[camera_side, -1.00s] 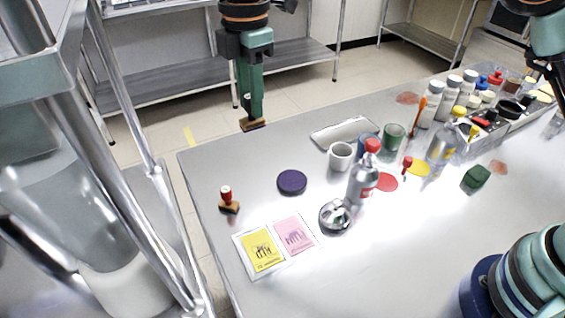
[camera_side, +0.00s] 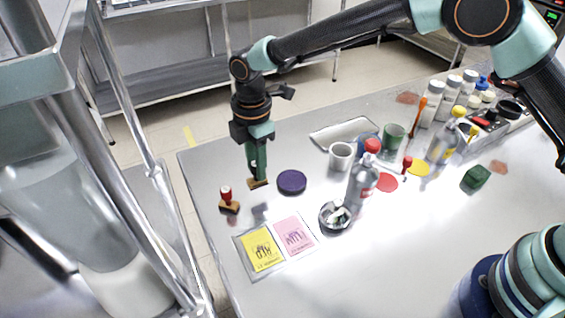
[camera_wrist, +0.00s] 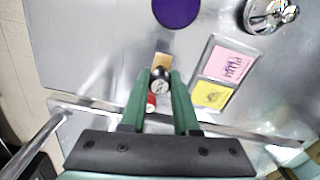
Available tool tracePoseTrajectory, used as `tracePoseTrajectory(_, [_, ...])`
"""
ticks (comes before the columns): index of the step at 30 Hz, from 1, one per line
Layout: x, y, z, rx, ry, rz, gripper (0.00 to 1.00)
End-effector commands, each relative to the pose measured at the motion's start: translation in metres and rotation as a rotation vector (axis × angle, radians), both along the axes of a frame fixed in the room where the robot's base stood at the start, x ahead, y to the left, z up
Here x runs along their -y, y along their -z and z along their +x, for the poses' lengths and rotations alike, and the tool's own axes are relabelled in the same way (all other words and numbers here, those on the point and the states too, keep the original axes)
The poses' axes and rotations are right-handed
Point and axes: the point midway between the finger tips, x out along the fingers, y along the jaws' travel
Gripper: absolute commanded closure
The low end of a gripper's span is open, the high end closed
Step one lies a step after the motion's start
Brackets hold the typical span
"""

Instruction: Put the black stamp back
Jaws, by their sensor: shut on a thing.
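The black stamp has a wooden base (camera_side: 258,184) and a round black handle (camera_wrist: 160,86). My gripper (camera_side: 257,170) points down and is shut on the stamp's handle, with the base just below the green fingers. In the wrist view my gripper (camera_wrist: 161,82) has one finger on each side of the handle. The stamp is low over the table's left part, left of a dark purple disc (camera_side: 291,182). I cannot tell whether its base touches the table. A red-handled stamp (camera_side: 229,204) stands near it, toward the left edge; it is partly hidden in the wrist view (camera_wrist: 150,103).
A yellow card (camera_side: 261,251) and a pink card (camera_side: 294,236) lie in front. A metal bowl (camera_side: 334,217), a red-capped bottle (camera_side: 362,187), a white mug (camera_side: 341,155) and a tray (camera_side: 343,132) stand to the right. Several jars crowd the back right.

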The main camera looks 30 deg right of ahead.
Motion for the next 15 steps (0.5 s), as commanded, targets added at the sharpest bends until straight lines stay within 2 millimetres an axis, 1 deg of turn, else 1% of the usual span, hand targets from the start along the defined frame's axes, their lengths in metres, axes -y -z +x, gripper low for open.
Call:
tracePoseTrajectory(6, [0.001,0.029,-0.001,-0.004,0.000,-0.003,1.00])
tracePoseTrajectory(9, [0.000,0.039,0.000,-0.001,0.000,-0.001,1.00])
tracePoseTrajectory(15, [0.000,0.040,0.000,0.000,0.000,0.000,1.00])
